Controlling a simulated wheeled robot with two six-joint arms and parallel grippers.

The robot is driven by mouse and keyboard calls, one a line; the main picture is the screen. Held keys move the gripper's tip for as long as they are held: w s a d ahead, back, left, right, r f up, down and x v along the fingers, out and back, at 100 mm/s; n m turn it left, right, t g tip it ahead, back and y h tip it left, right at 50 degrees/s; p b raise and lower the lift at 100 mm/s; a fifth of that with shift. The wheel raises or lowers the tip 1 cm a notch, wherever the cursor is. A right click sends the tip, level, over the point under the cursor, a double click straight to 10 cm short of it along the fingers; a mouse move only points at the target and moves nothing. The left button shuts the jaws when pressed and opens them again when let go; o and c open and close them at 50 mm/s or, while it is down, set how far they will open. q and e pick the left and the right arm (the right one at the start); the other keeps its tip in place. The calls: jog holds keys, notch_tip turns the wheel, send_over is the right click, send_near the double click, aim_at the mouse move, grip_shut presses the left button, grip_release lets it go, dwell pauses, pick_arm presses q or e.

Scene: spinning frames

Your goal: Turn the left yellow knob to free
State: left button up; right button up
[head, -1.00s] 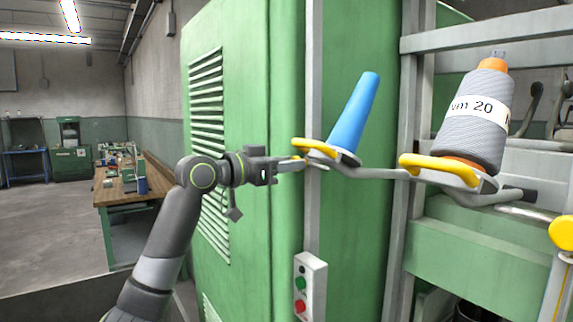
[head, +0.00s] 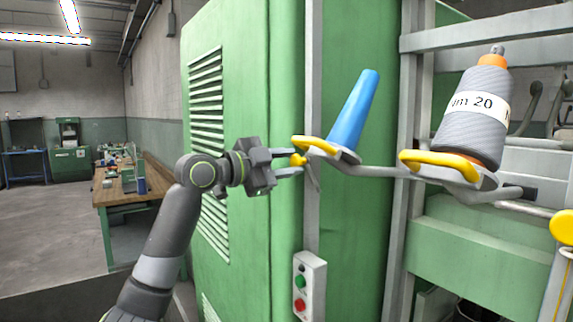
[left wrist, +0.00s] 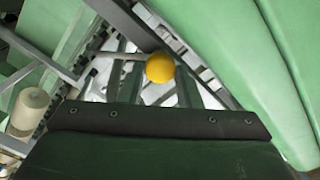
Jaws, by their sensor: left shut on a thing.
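The left yellow knob (head: 299,160) sits at the left end of the holder with a yellow handle (head: 319,146) and a blue cone (head: 357,110). My left gripper (head: 292,162) reaches it from the left, with its two fingers one above the other, shut on the knob. How the knob joins the holder is partly hidden. My right gripper is in no view.
A grey yarn bobbin (head: 472,115) stands on a second holder with a yellow handle (head: 440,167). Another yellow knob (head: 566,228) is at the right edge. A green cabinet (head: 240,60) stands close behind my left arm. A button box (head: 310,285) hangs below.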

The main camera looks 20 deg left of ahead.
pick_arm(q)
jog(key=m, duration=0.3)
jog(key=shift+m, duration=0.3)
jog(key=shift+f+m+b, duration=0.15)
jog(key=shift+m+b, duration=0.3)
jog(key=shift+m, duration=1.55)
jog(key=o, duration=0.7)
jog(key=shift+c, duration=0.2)
jog(key=shift+s, duration=0.1)
